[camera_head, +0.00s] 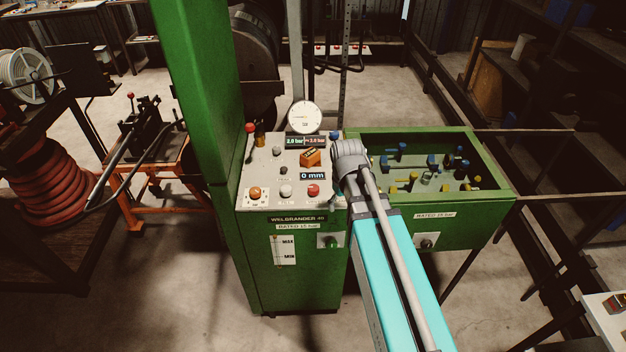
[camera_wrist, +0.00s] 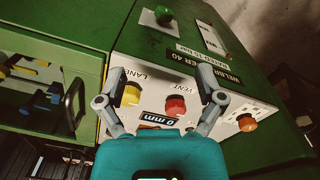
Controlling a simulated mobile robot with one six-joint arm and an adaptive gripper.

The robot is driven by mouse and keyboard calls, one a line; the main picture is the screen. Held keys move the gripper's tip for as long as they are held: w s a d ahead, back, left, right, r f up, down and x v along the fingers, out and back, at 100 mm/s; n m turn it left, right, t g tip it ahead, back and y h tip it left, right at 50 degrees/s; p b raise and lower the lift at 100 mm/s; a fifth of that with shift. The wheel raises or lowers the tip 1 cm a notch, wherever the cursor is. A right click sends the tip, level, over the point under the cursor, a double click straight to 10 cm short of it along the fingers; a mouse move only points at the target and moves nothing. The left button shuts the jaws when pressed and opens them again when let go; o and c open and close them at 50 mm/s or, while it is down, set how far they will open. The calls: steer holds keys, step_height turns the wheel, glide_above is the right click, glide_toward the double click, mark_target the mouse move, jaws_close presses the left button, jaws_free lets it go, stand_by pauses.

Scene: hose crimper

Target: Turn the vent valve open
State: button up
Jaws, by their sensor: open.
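The control panel (camera_head: 287,175) is the light top of a green machine. In the wrist view a red knob (camera_wrist: 174,106) sits by the label "VENT" and a yellow knob (camera_wrist: 131,94) by the label "LAND". The red knob (camera_head: 313,190) also shows in the head view; the yellow one is hidden there behind my arm. My gripper (camera_wrist: 160,70) is open and empty, its fingers spread above the panel, with the red and yellow knobs between them in the picture. Contact with either cannot be seen.
An orange knob (camera_wrist: 246,122) lies right of my fingers in the wrist view. The panel also carries a pressure gauge (camera_head: 304,117), a red-topped lever (camera_head: 250,130) and an orange block (camera_head: 311,158). A green tray (camera_head: 493,203) with several coloured parts adjoins on the right.

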mark_target(313, 187)
steer(key=w+a+r+n+p, duration=0.7)
steer(key=w+a+r, duration=0.1)
steer(key=w, duration=0.3)
steer(key=shift+w+r+n, duration=0.2)
steer(key=shift+n, duration=0.1)
steer(key=shift+f, duration=0.1)
steer(key=f+b, duration=1.3)
steer(key=shift+w+d+f+b, duration=0.15)
steer(key=shift+w+f+b, duration=0.15)
steer(key=shift+b, duration=0.1)
stand_by(0.5)
steer(key=c, duration=1.1)
